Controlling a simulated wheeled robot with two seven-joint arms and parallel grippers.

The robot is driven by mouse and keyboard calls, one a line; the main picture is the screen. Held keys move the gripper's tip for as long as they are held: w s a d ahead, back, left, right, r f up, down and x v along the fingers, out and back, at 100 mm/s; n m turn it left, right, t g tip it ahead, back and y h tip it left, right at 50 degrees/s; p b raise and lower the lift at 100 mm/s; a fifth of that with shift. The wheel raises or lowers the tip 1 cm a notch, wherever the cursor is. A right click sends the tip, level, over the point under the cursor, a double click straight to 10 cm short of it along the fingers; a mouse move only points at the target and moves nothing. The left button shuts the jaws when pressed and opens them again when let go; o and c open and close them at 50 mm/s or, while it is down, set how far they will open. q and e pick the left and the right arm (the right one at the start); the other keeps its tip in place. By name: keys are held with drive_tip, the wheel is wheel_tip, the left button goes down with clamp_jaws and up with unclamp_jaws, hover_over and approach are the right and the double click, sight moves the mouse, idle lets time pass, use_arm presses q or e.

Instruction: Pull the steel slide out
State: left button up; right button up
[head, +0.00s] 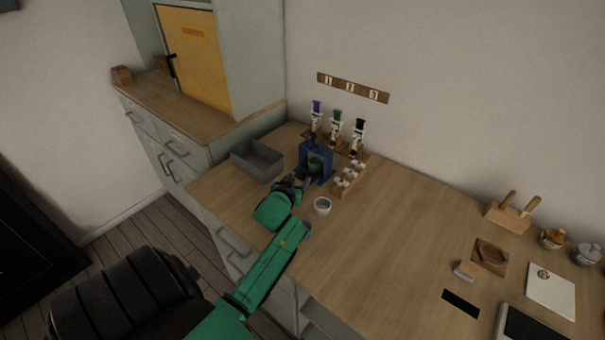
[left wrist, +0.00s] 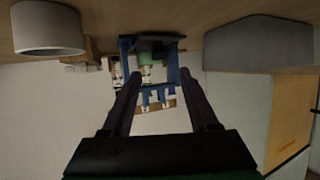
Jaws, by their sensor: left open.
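I cannot clearly pick out the steel slide in either view. A blue frame-like stand (head: 316,164) stands on the wooden counter, with something green and dark inside it. It shows in the left wrist view (left wrist: 126,48), where the picture is upside down. My left gripper (head: 303,181) is just in front of the stand. In the left wrist view the two dark fingers of this gripper (left wrist: 160,80) are apart and point at the stand's opening; I see nothing held between them. Whether they touch the stand is unclear. My right gripper is not in view.
A grey bin (head: 257,160) stands left of the stand, and a small white cup (head: 322,206) stands close to the right of my left arm. A wooden rack (head: 347,180) with small white items is at the stand's right. Bottles with coloured tops stand behind. The counter's middle is clear.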

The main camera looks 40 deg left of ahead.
sight(304, 172)
use_arm(q)
drive_tip(key=x, duration=0.5)
drive_tip(key=shift+w+f, duration=0.15)
drive_tip(key=shift+w, duration=0.05)
drive_tip(key=shift+w+a, duration=0.1)
drive_tip(key=shift+c, duration=0.6)
clamp_jaws()
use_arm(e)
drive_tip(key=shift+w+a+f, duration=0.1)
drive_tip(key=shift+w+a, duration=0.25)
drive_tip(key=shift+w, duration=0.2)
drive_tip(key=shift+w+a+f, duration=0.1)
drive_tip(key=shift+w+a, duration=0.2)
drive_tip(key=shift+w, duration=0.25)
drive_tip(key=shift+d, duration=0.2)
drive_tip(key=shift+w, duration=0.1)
